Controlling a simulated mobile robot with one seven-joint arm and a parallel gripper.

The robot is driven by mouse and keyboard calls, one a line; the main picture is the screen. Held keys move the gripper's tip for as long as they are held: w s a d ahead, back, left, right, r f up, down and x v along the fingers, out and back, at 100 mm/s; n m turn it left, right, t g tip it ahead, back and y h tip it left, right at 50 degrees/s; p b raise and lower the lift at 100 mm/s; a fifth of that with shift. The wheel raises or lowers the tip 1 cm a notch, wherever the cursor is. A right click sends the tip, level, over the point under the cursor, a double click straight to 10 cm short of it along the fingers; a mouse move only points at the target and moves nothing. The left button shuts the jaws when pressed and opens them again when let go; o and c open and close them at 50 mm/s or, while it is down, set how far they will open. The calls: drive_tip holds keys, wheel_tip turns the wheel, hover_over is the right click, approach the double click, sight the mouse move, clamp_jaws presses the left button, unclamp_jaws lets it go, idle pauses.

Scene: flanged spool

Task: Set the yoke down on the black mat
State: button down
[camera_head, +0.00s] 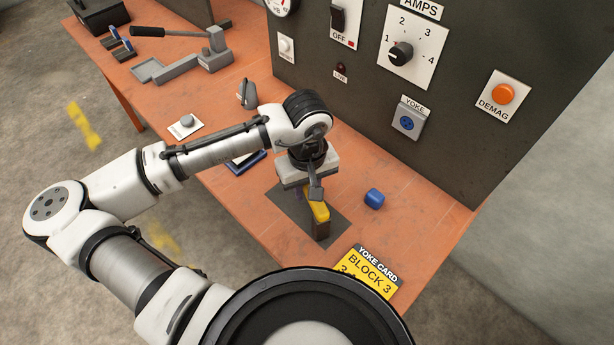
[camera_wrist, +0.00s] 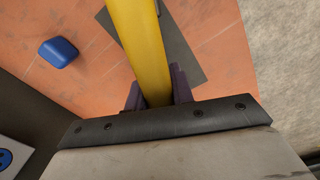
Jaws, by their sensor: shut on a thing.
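The yoke (camera_head: 319,211) has a yellow top and a dark brown side in the head view. In the wrist view it is a long yellow bar (camera_wrist: 140,45) running up from between the jaws. My gripper (camera_head: 316,194) points down over the black mat (camera_head: 338,228) and is shut on the yoke; its two purplish fingers (camera_wrist: 157,92) lie on either side of the bar. The mat also shows beside the bar in the wrist view (camera_wrist: 182,52). I cannot tell whether the yoke's underside touches the mat. My wrist hides part of the yoke and mat.
A blue block (camera_head: 374,198) lies right of the mat, and a yellow yoke card (camera_head: 368,272) lies near the front edge. The dark panel (camera_head: 340,110) with dials and buttons stands behind. A grey lever tool (camera_head: 185,62) is at the far left of the orange bench (camera_head: 240,210).

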drive_tip(key=shift+f, duration=0.15)
drive_tip(key=shift+f, duration=0.15)
drive_tip(key=c, duration=1.2)
unclamp_jaws()
wheel_tip(320, 180, up, 12)
drive_tip(key=shift+r, duration=0.1)
